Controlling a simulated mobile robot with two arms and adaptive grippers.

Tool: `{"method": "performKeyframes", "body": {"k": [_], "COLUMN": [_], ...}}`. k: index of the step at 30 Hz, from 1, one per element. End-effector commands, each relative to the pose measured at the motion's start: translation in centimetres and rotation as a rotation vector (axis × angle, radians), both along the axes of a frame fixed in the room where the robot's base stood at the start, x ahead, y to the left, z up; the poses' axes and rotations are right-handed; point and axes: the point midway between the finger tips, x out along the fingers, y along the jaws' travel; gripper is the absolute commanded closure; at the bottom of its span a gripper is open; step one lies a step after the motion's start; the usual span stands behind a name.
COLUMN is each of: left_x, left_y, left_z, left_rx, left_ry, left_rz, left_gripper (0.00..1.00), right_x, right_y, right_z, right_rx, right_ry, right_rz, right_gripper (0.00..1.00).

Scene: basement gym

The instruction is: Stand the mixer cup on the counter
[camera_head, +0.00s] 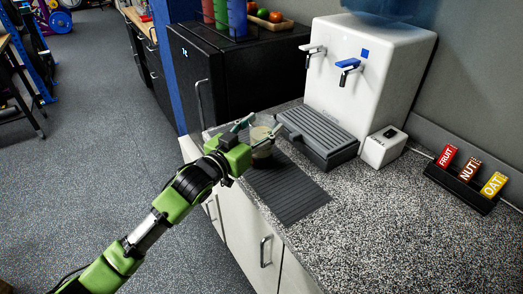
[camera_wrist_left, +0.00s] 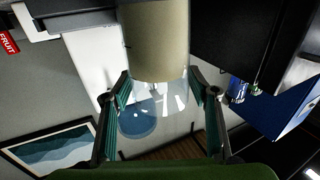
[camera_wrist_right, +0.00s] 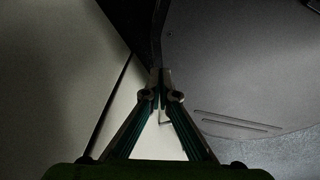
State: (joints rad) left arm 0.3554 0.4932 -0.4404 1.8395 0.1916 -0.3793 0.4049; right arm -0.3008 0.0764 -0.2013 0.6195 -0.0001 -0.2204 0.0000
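The mixer cup (camera_head: 263,134) is clear with beige contents in its lower part. It is upright over the dark ribbed mat (camera_head: 292,196) at the counter's left edge. I cannot tell whether its base touches the mat. My left gripper (camera_head: 254,130) has its fingers on either side of the cup, and they look closed against its wall. In the left wrist view, which is upside down, the cup (camera_wrist_left: 157,45) fills the gap between the fingers (camera_wrist_left: 160,88). My right gripper (camera_wrist_right: 162,78) is shut and empty, low beside grey panels, and does not show in the head view.
The speckled counter (camera_head: 390,235) is clear at the front right. A white water dispenser (camera_head: 372,75) with a drip tray (camera_head: 318,135) stands behind the mat. A black cabinet (camera_head: 245,75) is at the back left. A bar rack (camera_head: 461,187) is at the right.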

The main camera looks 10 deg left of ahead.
Motion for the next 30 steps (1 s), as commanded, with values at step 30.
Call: {"method": "performKeyframes", "body": {"k": [30], "left_x": [-0.9], "left_y": [0.5], "left_z": [4.5], "left_rx": [0.000], "left_ry": [-0.006], "left_rz": [0.000], "left_gripper": [1.00], "right_x": [0.1], "right_y": [-0.5], "right_z": [-0.4], "right_rx": [-0.006], "right_ry": [-0.001], "right_rz": [-0.001], "right_gripper": [1.00]}}
